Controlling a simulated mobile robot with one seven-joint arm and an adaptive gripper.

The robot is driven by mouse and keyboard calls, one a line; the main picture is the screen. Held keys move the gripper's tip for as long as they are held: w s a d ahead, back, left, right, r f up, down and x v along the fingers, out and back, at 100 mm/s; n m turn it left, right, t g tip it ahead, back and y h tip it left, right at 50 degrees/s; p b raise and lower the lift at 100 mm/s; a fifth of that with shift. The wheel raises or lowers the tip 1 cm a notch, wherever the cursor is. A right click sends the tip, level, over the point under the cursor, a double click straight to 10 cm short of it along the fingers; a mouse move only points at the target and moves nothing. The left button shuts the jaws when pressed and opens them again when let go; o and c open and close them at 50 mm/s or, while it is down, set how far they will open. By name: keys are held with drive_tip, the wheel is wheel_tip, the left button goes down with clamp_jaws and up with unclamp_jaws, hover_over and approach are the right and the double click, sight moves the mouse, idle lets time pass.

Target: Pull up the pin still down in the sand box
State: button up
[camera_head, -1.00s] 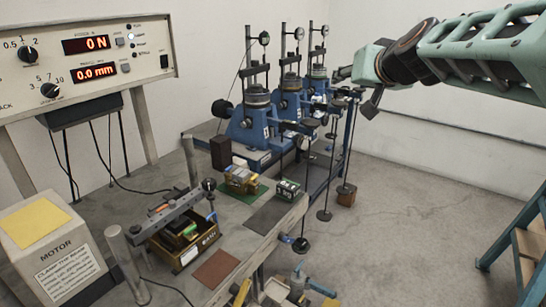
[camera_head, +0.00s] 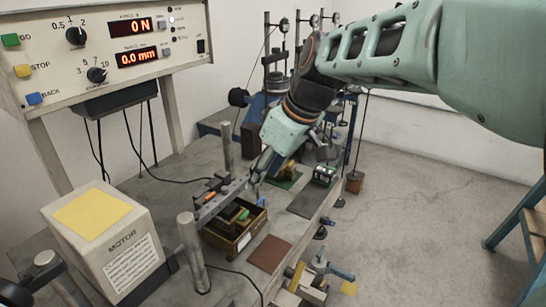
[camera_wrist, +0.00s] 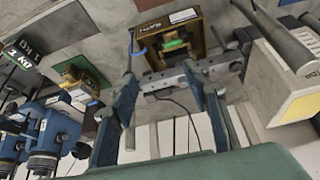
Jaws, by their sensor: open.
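The sand box (camera_head: 247,238) is a brass-coloured open box on the bench, under a grey metal crossbar (camera_head: 222,200). A green piece (camera_head: 243,215) shows inside it, and an orange piece (camera_head: 210,197) shows by the bar. I cannot tell which pin is up or down. My gripper (camera_head: 256,188) is near the bar's right end, above the box's back edge, and hides part of both. In the wrist view its two blue fingers (camera_wrist: 162,75) are apart and empty, with the bar (camera_wrist: 185,76) and the box (camera_wrist: 198,32) beyond them.
A motor box (camera_head: 128,245) with a yellow top stands at the left front. Steel posts (camera_head: 192,250) rise beside the bar. A control panel (camera_head: 120,45) stands behind. A brown plate (camera_head: 270,254) and a dark mat (camera_head: 310,203) lie right of the box.

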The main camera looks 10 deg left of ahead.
sight(244, 214)
drive_tip(key=shift+n+g, duration=0.4)
drive_tip(key=x, duration=0.4)
drive_tip(key=s+x, duration=0.1)
drive_tip(key=x, duration=0.2)
drive_tip(key=s+x, duration=0.1)
drive_tip(key=x, duration=0.3)
drive_tip(key=shift+a+f, duration=0.35)
drive_tip(key=shift+f, duration=0.05)
clamp_jaws()
